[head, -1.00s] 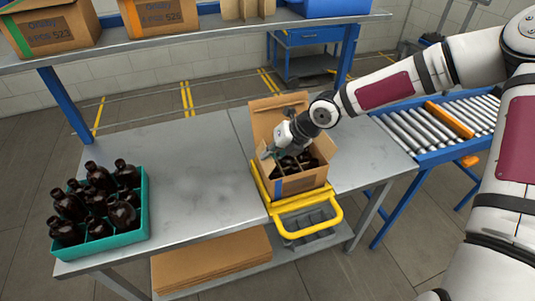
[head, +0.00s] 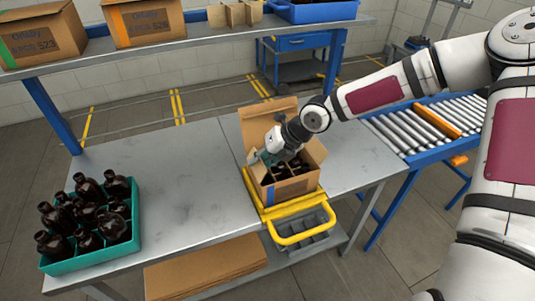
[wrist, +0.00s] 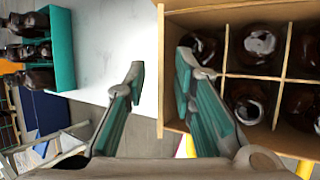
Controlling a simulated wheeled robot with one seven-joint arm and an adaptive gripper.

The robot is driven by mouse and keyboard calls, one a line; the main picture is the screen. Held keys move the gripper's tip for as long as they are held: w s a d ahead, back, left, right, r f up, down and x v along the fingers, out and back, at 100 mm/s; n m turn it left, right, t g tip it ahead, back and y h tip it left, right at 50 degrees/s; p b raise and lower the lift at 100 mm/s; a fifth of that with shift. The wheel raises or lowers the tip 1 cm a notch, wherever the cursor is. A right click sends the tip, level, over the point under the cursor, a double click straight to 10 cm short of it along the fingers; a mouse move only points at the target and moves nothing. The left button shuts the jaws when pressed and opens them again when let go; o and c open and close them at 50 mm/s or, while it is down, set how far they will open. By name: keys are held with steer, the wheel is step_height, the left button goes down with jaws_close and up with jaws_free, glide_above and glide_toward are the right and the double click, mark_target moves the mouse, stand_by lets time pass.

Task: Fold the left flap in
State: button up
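The open cardboard box (head: 292,187) stands on the bench and holds dark bottles (wrist: 262,45) between dividers. A tall flap (head: 268,120) stands up at its back, and another (head: 315,151) stands at its right. My gripper (head: 257,158) is at the box's left side and hides much of the left flap in the head view. In the wrist view, my gripper (wrist: 160,72) is open, one finger outside and one inside the box's left side (wrist: 172,70). That upright cardboard lies between the fingers, with gaps visible. I cannot tell flap from wall there.
A yellow frame (head: 296,213) with a handle sits at the box's front and left. A teal crate (head: 120,243) of amber bottles stands at the bench's left. The bench (head: 180,190) between is clear. A shelf (head: 190,48) with boxes runs behind; a roller conveyor (head: 425,125) is right.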

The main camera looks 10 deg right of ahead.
steer(key=v, duration=1.1)
steer(key=shift+d+r, duration=0.25)
steer(key=shift+s, duration=0.1)
